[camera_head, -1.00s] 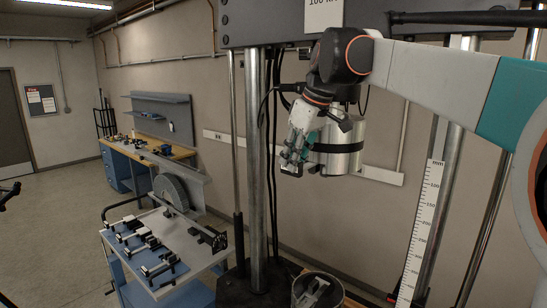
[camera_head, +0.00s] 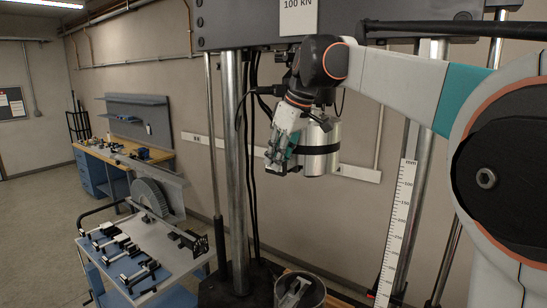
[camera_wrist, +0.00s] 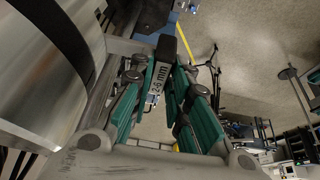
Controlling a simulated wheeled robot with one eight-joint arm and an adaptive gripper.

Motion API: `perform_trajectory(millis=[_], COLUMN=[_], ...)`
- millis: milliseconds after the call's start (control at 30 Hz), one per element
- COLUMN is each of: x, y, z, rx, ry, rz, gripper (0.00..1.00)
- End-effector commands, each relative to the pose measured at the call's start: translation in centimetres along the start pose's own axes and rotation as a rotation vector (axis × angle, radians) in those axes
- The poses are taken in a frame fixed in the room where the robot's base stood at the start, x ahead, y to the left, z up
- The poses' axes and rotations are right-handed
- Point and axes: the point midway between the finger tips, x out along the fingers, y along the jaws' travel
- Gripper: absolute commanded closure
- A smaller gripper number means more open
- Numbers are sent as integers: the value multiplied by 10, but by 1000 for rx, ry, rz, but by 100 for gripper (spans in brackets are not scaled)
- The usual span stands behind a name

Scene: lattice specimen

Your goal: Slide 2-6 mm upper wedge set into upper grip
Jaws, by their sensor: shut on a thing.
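My gripper (camera_wrist: 166,88), with teal finger pads, is shut on the 2-6 mm wedge set (camera_wrist: 160,82), a grey block with a black end and a "2-6 mm" label. In the head view my gripper (camera_head: 278,158) hangs beside the left side of a silver cylinder with a black band (camera_head: 318,158), below the crosshead. The cylinder also fills the left of the wrist view (camera_wrist: 45,60). Grey metal parts stand between it and the wedge set. I cannot make out the upper grip's opening or whether the wedge set touches it.
The steel column (camera_head: 235,170) and dark cables stand left of my gripper. A tray table (camera_head: 190,262) with several black and silver fixtures is at lower left. A bucket (camera_head: 300,290) stands below. A millimetre scale (camera_head: 396,225) is at right.

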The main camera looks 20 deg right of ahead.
Motion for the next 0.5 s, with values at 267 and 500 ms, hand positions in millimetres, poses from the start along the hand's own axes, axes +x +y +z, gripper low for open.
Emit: perform_trajectory(millis=[267,500], x=[0,0], y=[11,13], z=[0,0], rx=[0,0], ry=[0,0], rz=[1,2], gripper=[100,100])
